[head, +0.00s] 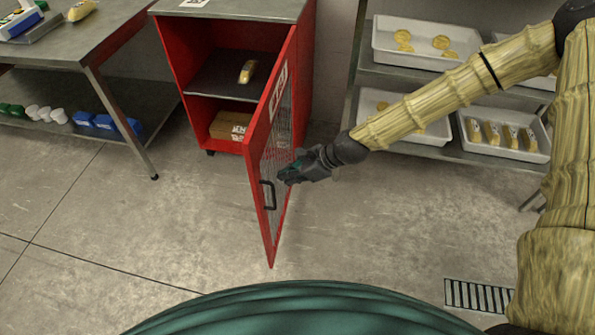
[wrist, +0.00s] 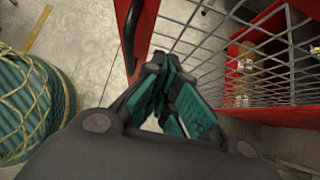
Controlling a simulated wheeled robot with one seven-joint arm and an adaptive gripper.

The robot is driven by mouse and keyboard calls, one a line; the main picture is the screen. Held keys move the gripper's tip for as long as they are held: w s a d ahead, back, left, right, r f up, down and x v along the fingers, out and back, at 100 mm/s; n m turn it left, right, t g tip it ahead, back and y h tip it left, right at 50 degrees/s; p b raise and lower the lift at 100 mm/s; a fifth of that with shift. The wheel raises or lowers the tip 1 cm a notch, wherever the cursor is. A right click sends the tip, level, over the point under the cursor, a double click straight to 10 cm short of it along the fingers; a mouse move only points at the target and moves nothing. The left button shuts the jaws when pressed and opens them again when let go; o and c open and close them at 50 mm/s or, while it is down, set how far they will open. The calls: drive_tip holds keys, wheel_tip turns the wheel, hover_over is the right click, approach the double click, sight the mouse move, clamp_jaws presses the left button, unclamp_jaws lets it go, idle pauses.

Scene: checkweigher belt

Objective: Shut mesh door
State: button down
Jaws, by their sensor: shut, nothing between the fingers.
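The red-framed mesh door (head: 283,125) of the red cabinet (head: 308,60) stands wide open in the head view, swung out toward me. Its black handle (head: 268,195) is near the free edge. My gripper (head: 284,178) is shut and empty, at the right-hand side of the door near the handle. In the wrist view my gripper (wrist: 158,75) has its teal fingers together close in front of the mesh (wrist: 215,60). The dark handle (wrist: 131,30) shows just left of the fingers. I cannot tell whether the fingers touch the door.
The cabinet holds a yellow item (head: 247,72) on its shelf and a cardboard box (head: 229,125) below. A steel table (head: 95,45) stands left. A rack with white trays (head: 385,57) stands right, behind my arm. The floor around the door is clear.

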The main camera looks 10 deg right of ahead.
drive_tip(key=shift+w+a+f+p, duration=0.15)
drive_tip(key=shift+w+a, duration=0.15)
drive_tip(key=shift+a, duration=0.7)
drive_tip(key=shift+w+a+r+p, duration=0.15)
drive_tip(key=shift+w+a, duration=0.15)
drive_tip(key=shift+a, duration=0.7)
drive_tip(key=shift+f, duration=0.1)
